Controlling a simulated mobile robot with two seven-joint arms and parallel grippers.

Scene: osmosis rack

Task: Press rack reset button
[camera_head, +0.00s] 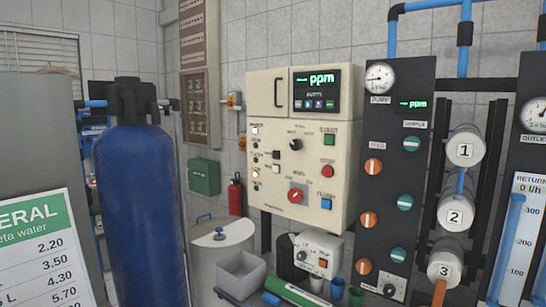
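The cream control box (277,190) hangs on the tiled wall in the middle of the view. The labels are too small to read surely, so I cannot tell which button is the reset. A display (316,91) above reads "ppm" in green. Neither of my grippers is in view.
A dark panel (393,230) with a gauge (379,78) and orange and teal knobs stands to the right, beside numbered white cylinders (455,216). A tall blue tank (145,210) stands left. A small white box (317,256), grey bin (240,272) and green tube (297,293) are below the control box.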

